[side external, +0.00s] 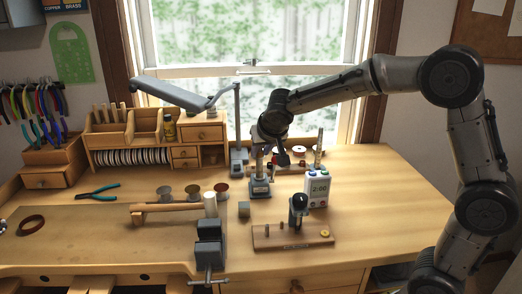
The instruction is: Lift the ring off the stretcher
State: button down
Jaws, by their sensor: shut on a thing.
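My gripper (281,157) points down at the back middle of the bench, just right of a grey block with an upright tapered post (260,187), which looks like the stretcher. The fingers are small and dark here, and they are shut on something. The ring itself is too small to make out, so I cannot tell whether it touches the post. The post's upper part shows just left of my fingers, below my wrist.
A timer (318,189) stands close on the right. A wooden board with a black-topped post (294,236) lies in front. A lamp arm (185,93) hangs back left. The right bench is clear.

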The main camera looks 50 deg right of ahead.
jog(key=shift+r, duration=0.15)
jog(key=shift+r, duration=1)
jog(key=shift+r, duration=0.1)
jog(key=shift+r, duration=1.05)
notch_tip(320, 180, up, 2)
jog(key=shift+r, duration=0.1)
